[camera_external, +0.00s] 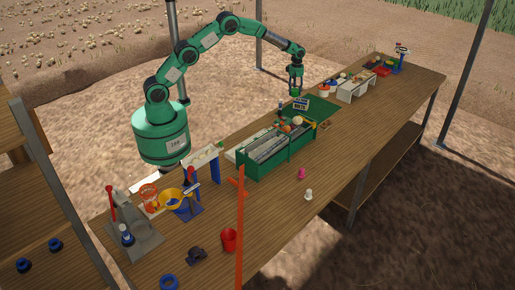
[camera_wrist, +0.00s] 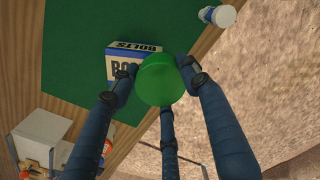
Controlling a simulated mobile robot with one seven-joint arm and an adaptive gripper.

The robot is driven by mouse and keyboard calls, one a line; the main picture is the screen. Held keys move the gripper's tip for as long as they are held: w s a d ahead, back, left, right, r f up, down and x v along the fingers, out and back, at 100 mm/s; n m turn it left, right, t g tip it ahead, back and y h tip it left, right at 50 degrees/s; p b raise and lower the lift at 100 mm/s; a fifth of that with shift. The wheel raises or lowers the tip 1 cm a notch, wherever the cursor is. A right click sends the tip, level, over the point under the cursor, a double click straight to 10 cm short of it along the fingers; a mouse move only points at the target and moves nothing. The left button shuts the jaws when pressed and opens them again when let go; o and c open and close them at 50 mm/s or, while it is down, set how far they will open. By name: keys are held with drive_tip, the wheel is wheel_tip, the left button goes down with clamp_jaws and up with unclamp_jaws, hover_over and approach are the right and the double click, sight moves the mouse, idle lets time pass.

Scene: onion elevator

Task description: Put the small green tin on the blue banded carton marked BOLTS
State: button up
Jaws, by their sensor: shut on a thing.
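My gripper (camera_external: 296,91) is shut on the small green tin (camera_wrist: 160,80). In the wrist view its dark fingers close around the tin from several sides. The blue banded carton marked BOLTS (camera_wrist: 125,64) stands on a green mat just behind the tin, which hides part of its right side. The carton (camera_external: 300,104) also shows in the external view, directly below my gripper. The tin appears to be above the carton; I cannot tell whether they touch.
The carton stands on the green mat (camera_wrist: 80,40) near the table edge. A white bottle with a blue band (camera_wrist: 218,15) is close to that edge. A green crate (camera_external: 280,155) with several items stands nearby.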

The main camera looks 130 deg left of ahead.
sight(296, 95)
drive_tip(key=shift+w+a, duration=0.25)
drive_tip(key=shift+a, duration=0.25)
drive_tip(key=shift+f, duration=0.1)
drive_tip(key=shift+f+b, duration=0.45)
drive_tip(key=shift+f, duration=1.25)
drive_tip(key=shift+f, duration=0.15)
drive_tip(key=o, duration=1.3)
wheel_tip(296, 95, up, 12)
drive_tip(key=shift+r+p, duration=0.15)
drive_tip(key=shift+p, duration=0.95)
